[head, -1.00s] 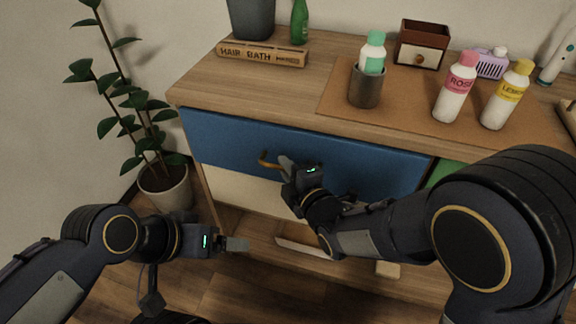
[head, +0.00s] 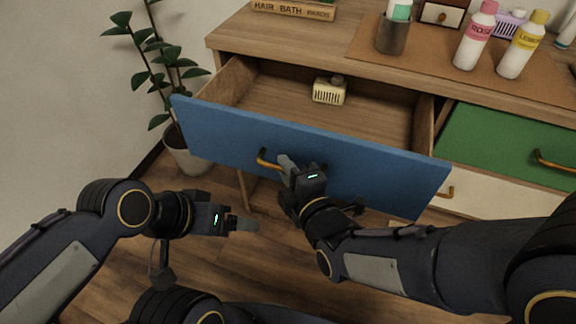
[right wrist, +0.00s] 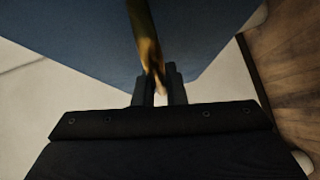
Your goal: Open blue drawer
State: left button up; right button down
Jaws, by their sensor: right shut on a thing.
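The blue drawer (head: 215,128) is pulled well out of the wooden cabinet, and its inside shows in the head view. Its brass handle (head: 266,161) sits on the blue front. My right gripper (head: 285,165) is shut on the handle, with its fingers partly hidden by the wrist. In the right wrist view the handle (right wrist: 146,45) runs down between the two fingers (right wrist: 159,90), against the blue front (right wrist: 80,35). My left gripper (head: 243,224) is low at the left, apart from the drawer, and I cannot tell whether its fingers are parted.
A small cream box (head: 329,93) lies inside the drawer. A green drawer (head: 500,135) is closed at right. Bottles (head: 476,38), a cup (head: 391,38) and a wooden sign (head: 292,9) stand on top. A potted plant (head: 190,155) stands at left; wooden floor lies below.

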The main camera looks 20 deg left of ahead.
jog(key=shift+s, duration=0.3)
jog(key=c, duration=1.5)
grip_release()
jog(key=p+v, duration=0.1)
jog(key=v, duration=0.6)
jog(key=shift+s+d, duration=0.25)
